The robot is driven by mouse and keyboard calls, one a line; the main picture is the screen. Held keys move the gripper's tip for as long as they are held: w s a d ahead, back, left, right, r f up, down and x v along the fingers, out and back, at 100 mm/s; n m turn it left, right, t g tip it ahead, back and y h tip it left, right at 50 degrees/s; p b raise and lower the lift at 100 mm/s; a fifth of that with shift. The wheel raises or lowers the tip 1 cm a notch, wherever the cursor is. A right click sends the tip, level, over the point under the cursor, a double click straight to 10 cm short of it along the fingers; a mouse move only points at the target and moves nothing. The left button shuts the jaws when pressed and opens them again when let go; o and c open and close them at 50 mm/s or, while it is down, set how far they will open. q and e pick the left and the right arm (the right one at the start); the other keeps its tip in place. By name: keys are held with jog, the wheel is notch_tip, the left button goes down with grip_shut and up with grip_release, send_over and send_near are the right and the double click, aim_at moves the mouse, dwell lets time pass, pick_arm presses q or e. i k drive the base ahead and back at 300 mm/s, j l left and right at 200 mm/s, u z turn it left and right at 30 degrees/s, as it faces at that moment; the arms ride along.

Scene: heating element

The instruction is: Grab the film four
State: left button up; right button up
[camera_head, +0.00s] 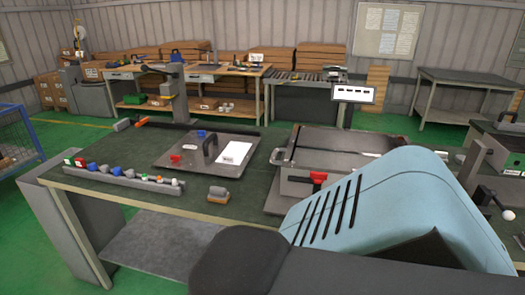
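I cannot tell which thing is the film four. A flat dark panel (180,153) lies on the green-topped workbench (125,190), left of centre. It carries a white rectangular sheet (234,153), a black handle (210,149), a red part (176,159) and a blue part (201,134). An open grey metal case (293,187) with a red clamp-like part (318,178) stands right of it. Neither of my grippers is in view. A large light-blue body and dark links, likely part of my own arm, fill the lower right and hide part of the bench and case.
A grey rail (130,178) with several small coloured parts lies along the bench's front left. A small grey-and-tan block (218,195) sits near the front edge. An orange-handled tool (138,122) lies at the back left corner. Other workbenches (240,75) stand behind, across green floor.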

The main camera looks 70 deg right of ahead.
aim_at(235, 153)
jog(key=z, duration=1.9)
jog(key=j+z, duration=0.3)
jog(key=k+j+z, duration=0.1)
jog(key=j+z, duration=0.15)
jog(key=j, duration=0.2)
